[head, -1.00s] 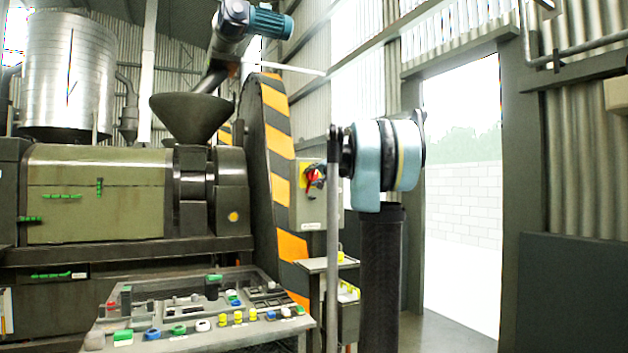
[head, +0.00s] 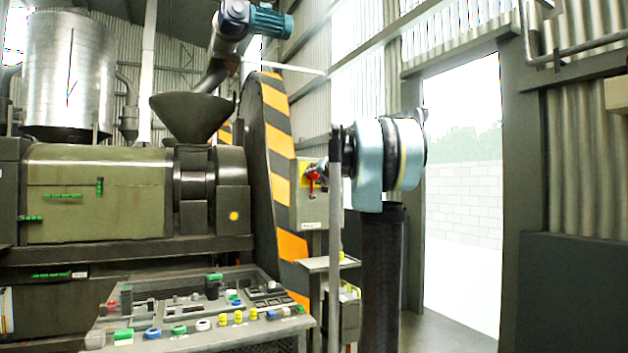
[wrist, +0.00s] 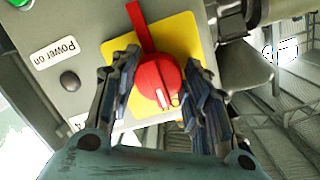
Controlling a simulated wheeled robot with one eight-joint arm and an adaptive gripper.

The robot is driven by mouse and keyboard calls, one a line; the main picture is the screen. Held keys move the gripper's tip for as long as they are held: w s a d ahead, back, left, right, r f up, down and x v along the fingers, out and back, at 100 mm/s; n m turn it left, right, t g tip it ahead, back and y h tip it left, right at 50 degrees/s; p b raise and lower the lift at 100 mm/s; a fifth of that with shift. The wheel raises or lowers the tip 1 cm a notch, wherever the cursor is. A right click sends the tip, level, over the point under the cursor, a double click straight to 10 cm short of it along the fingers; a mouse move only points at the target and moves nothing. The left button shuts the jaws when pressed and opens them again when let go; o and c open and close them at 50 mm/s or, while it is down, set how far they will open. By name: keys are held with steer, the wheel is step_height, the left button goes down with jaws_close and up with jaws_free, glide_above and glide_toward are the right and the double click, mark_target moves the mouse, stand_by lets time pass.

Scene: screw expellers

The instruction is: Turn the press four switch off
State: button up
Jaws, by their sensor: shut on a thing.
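The press four switch is a red rotary knob (wrist: 158,82) with a long red lever on a yellow plate (wrist: 179,38), on a grey box (wrist: 85,22). In the wrist view the lever points up and slightly left. My gripper (wrist: 160,75) has one finger on each side of the round knob and is shut on it. A label ending in 4 is partly hidden by the left finger. In the head view the red switch (head: 312,181) is small and partly covered by my gripper.
A "Power on" label (wrist: 56,50) and a dark round button (wrist: 70,81) are left of the knob. The press (head: 95,190) and a sloping control desk (head: 200,312) stand at left. A striped guard (head: 276,160) is beside the switch box. An open doorway (head: 462,210) is at right.

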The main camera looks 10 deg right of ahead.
steer(key=o, duration=1.1)
steer(key=shift+w+f, duration=0.1)
steer(key=shift+c, duration=0.2)
steer(key=v, duration=1.2)
